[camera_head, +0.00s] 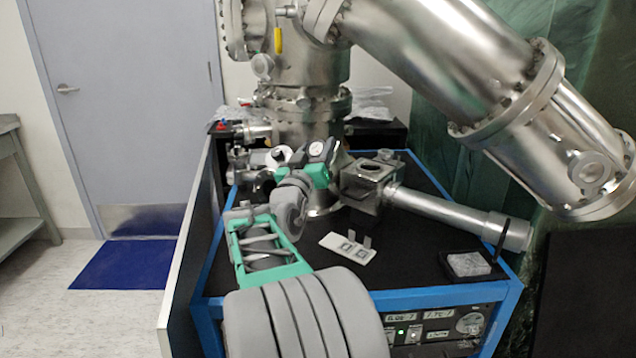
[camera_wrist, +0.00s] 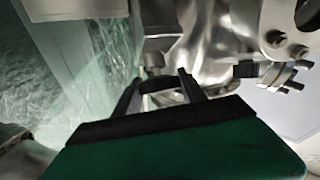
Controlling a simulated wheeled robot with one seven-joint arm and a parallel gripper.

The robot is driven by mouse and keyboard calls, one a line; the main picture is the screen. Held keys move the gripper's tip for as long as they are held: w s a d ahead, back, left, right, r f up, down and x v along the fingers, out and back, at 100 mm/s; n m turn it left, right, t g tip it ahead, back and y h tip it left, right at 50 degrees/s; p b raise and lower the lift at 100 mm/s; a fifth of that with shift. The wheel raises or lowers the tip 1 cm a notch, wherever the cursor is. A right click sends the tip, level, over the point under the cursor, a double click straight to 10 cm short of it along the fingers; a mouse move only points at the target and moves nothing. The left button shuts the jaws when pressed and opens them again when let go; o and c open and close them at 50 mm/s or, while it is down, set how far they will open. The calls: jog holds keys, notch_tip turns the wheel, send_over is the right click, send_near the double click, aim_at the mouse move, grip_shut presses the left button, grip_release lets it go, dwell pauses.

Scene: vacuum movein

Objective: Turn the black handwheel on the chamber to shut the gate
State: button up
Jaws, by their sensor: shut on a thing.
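My gripper (camera_head: 326,152), green and black, reaches the lower part of the steel chamber (camera_head: 310,100), left of the square metal box (camera_head: 366,180). In the wrist view its two black fingers (camera_wrist: 159,80) rise past the dark green body toward the metalwork. They are shut with a gap between them, on what seems to be the black handwheel. The wheel is mostly hidden by the fingers and the gripper body, so its outline and turn angle cannot be told. The gate itself is not visible inside the chamber.
A large steel tube (camera_head: 440,50) slants over the right side. A thinner tube (camera_head: 445,210) runs right from the box. A white plate (camera_head: 348,247) and a small tray (camera_head: 470,266) lie on the black top of the blue-framed cart (camera_head: 510,295). Floor at left is open.

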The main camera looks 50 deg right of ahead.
jog(key=m+g+b, duration=0.1)
jog(key=b, duration=0.1)
jog(key=f+m+g+h+b, duration=0.1)
jog(key=m+g+b, duration=0.1)
jog(key=b, duration=0.1)
jog(key=shift+w+m, duration=0.15)
jog(key=shift+m, duration=0.15)
jog(key=shift+r+m+g+h+b, duration=0.2)
jog(key=shift+m+g+b, duration=0.4)
jog(key=shift+m+g, duration=0.2)
jog(key=shift+r+m+g+h+b, duration=0.1)
jog(key=shift+r+m+g+b, duration=0.05)
jog(key=shift+m+g+b, duration=0.5)
jog(key=shift+r+m+g, duration=0.1)
jog(key=shift+m+g, duration=0.15)
jog(key=shift+g, duration=0.1)
jog(key=shift+s, duration=0.2)
jog(key=o, duration=1.4)
jog(key=shift+c, duration=0.2)
jog(key=shift+r, duration=0.1)
